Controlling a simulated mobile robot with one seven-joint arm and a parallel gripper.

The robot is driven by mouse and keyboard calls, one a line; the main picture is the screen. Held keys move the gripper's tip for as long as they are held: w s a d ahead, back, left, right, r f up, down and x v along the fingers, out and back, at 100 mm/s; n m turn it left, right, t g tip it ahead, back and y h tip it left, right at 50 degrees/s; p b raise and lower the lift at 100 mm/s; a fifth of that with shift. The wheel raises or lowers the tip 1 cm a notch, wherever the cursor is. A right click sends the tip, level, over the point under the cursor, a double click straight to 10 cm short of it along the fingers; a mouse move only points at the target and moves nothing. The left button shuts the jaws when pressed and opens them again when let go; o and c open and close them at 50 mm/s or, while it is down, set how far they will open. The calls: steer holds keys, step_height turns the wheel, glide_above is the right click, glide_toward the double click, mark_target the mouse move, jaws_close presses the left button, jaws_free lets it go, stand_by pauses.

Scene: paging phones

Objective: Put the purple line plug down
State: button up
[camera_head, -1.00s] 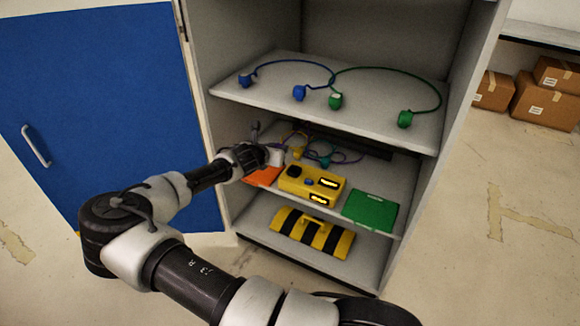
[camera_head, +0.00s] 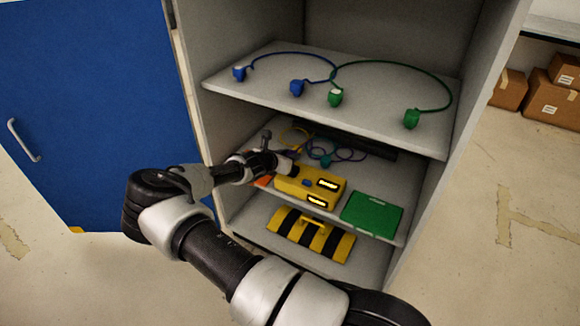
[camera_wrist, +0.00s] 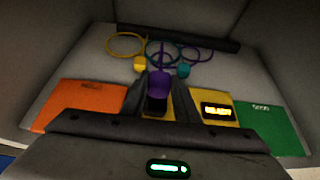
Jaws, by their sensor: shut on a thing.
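The purple line plug (camera_wrist: 158,84) is held between the fingers of my gripper (camera_wrist: 160,92) in the wrist view, with its purple cord running back behind it. My gripper (camera_head: 285,166) reaches over the middle shelf of the cabinet in the head view, next to the yellow box (camera_head: 309,187). The box also shows in the wrist view (camera_wrist: 219,111), below and right of the plug, with a lit display. The plug is hidden by my gripper in the head view. Whether it touches the box or shelf, I cannot tell.
An orange pad (camera_wrist: 85,105) lies left and a green pad (camera_head: 371,214) right of the box. A yellow plug (camera_wrist: 140,64) and a teal plug (camera_wrist: 183,70) lie behind. The shelf above holds blue (camera_head: 297,88) and green (camera_head: 411,119) plugs. A striped yellow case (camera_head: 310,236) sits below.

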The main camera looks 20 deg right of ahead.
steer(key=shift+f+b, duration=0.55)
steer(key=shift+f, duration=1.25)
steer(key=shift+f, duration=0.2)
steer(key=o, duration=1.1)
steer(key=shift+f, duration=0.1)
steer(key=shift+c, duration=0.2)
